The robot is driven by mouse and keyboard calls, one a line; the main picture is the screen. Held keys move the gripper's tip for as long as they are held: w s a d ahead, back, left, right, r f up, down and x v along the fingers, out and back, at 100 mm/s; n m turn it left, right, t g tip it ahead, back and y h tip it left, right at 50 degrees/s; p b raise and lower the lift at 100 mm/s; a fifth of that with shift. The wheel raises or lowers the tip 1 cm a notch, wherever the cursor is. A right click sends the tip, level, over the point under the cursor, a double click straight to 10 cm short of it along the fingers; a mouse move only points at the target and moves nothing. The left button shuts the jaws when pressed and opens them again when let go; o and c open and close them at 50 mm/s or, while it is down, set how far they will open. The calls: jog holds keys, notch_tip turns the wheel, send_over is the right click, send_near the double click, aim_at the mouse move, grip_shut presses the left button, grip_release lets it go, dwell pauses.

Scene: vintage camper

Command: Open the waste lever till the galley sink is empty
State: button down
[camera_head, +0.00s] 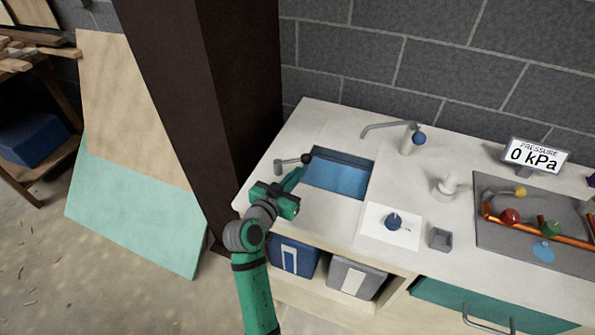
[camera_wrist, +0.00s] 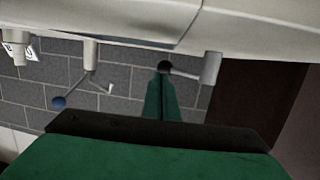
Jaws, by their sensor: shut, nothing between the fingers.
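The galley sink (camera_head: 337,174) is a rectangular basin in the pale counter, with blue water (camera_head: 335,181) in it. The waste lever (camera_head: 287,164) is a grey post with an arm ending in a black knob, at the basin's left edge. In the wrist view the lever's grey post (camera_wrist: 210,68) and black knob (camera_wrist: 164,66) show upside down. My green gripper (camera_head: 299,175) is shut and empty, just in front of the knob. Its fingertips (camera_wrist: 163,76) line up with the knob in the wrist view; I cannot tell whether they touch.
A tap (camera_head: 408,140) with a blue knob stands behind the basin. A white plate with a blue knob (camera_head: 393,221) and a small grey cup (camera_head: 440,238) are to the right. A pressure display (camera_head: 535,155) reads 0 kPa. A dark post (camera_head: 215,90) rises left of the counter.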

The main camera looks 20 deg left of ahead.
jog(key=v, duration=0.6)
jog(key=d+v, duration=0.1)
jog(key=v, duration=0.3)
jog(key=shift+s+d, duration=0.1)
